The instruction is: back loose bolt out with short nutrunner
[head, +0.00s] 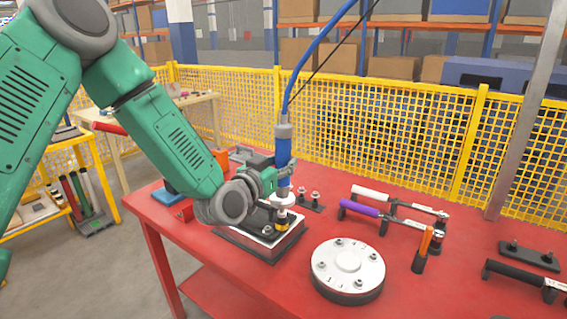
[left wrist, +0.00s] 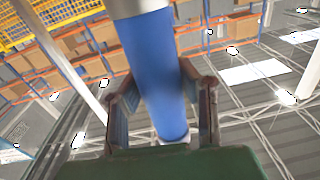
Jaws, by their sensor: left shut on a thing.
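The blue nutrunner (head: 283,150) hangs upright from a blue hose over the red table. My left gripper (head: 280,178) is shut on its body, and in the left wrist view the blue body (left wrist: 155,75) stands between the two fingers (left wrist: 162,110). Its lower end, with a white collar and a yellow-banded tip (head: 282,224), is down at a dark block with a pale top (head: 262,240). I cannot tell whether the tip touches a bolt there. A round pale flange (head: 348,264) with several bolts sits to the right. My right gripper is not in view.
On the red table (head: 410,300) are a purple-handled tool (head: 360,208), a white-handled tool (head: 371,192), an orange-handled tool in a dark holder (head: 425,243) and a dark bolt rack (head: 529,255). Yellow mesh fencing (head: 390,130) stands behind.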

